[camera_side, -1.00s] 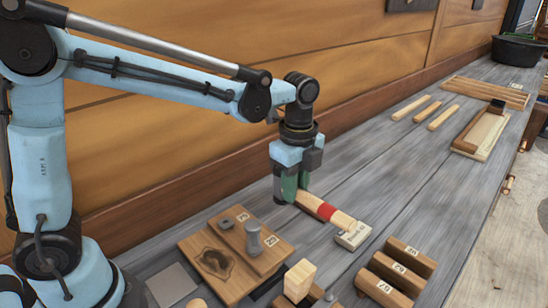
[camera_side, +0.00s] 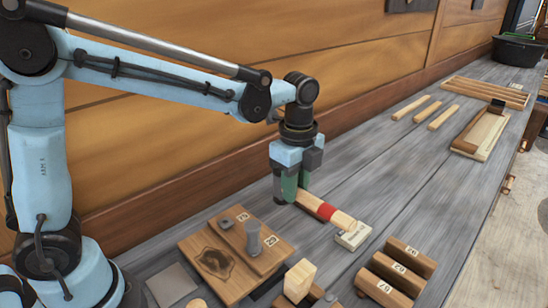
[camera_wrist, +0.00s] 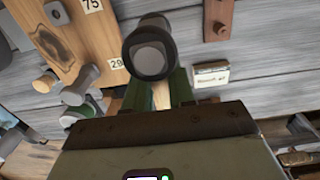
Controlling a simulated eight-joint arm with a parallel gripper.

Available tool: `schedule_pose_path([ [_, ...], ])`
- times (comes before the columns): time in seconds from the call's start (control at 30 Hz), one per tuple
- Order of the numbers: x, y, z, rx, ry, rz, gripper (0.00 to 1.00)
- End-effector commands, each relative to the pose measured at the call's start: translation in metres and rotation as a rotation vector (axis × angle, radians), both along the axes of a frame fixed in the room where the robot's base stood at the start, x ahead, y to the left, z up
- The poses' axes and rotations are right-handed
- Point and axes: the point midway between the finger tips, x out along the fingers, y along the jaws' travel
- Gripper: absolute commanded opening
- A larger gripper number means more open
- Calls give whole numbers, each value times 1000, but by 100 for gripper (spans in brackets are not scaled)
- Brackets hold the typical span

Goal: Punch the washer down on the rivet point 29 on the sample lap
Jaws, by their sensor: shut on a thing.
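My gripper (camera_side: 291,190) has green fingers and is shut on a hammer. The hammer's wooden handle (camera_side: 338,218) has a red band and points toward the lower right in the side view. In the wrist view, the hammer's dark round head (camera_wrist: 150,48) with a pale face is just beyond my fingers (camera_wrist: 158,90). The sample lap (camera_side: 228,268) is a wooden board left of my gripper, with tags reading 75 and 29 (camera_side: 272,240). A grey metal punch (camera_side: 253,238) stands upright beside tag 29, clear of the hammer. The washer and rivet point under it are hidden.
A small pale labelled block (camera_side: 353,235) sits by the handle's end. A wooden block (camera_side: 299,280) stands in front, with numbered wooden pieces (camera_side: 396,272) to its right. Thin sticks (camera_side: 428,114), a wooden tray (camera_side: 480,133) and a black tub (camera_side: 517,50) are further back. The bench middle is clear.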

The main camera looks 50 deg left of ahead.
Motion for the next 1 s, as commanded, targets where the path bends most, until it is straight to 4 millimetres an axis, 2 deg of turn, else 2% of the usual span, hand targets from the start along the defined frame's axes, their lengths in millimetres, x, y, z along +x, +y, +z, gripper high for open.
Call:
schedule_pose_path([
  [0.33, 0, -1, 1, 1, 0, 0, 0],
  [0.47, -3, -6, 12, 2, 0, -2, 0],
  [0.67, -22, -25, 58, 9, 2, -5, 0],
  [0.8, -45, -39, 99, 15, 2, -6, 0],
  [1.0, -83, -49, 150, 22, 2, -4, 0],
])
